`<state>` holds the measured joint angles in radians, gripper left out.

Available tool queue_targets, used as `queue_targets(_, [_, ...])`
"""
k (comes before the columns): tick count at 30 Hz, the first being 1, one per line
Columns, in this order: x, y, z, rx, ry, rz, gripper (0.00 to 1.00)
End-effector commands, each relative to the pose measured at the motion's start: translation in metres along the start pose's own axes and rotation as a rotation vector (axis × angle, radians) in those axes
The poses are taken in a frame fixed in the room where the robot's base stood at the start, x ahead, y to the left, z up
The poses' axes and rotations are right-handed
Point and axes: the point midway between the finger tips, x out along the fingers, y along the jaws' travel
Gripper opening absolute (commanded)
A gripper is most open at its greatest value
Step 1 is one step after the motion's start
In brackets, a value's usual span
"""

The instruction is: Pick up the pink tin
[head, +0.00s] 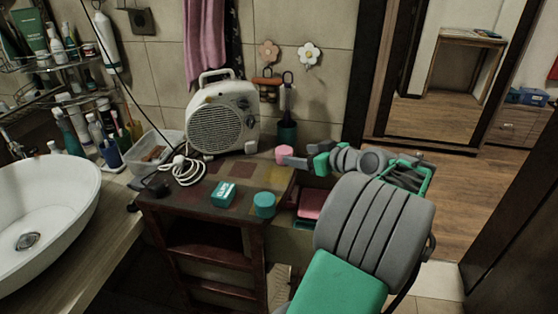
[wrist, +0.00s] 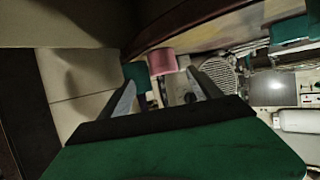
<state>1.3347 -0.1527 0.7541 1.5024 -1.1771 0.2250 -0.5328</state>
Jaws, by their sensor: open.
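The pink tin (head: 284,154) is a small round tin near the back right corner of the dark wooden cabinet top (head: 205,220). In the wrist view the pink tin (wrist: 162,63) shows just beyond the fingertips, roughly centred between them. My gripper (head: 300,160) reaches in from the right at about the tin's height in the head view. In the wrist view my gripper (wrist: 162,82) has its two fingers spread, with nothing held. I cannot tell the exact gap between fingertips and tin.
A teal round tin (head: 264,205) and a teal box (head: 223,194) stand nearer the cabinet's front. A white fan heater (head: 222,120) stands behind, left of the pink tin. A dark green holder (head: 286,134) is behind it. A white basin (head: 40,220) is at left.

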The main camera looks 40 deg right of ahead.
Motion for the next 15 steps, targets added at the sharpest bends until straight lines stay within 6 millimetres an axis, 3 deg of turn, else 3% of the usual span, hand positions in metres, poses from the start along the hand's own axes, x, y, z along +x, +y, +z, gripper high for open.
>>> queue_targets(12, [0.069,-0.01,-0.005,-0.004,-0.001,-0.013,0.74])
queue_targets(15, [0.076,-0.009,-0.004,-0.004,0.0,-0.01,0.74])
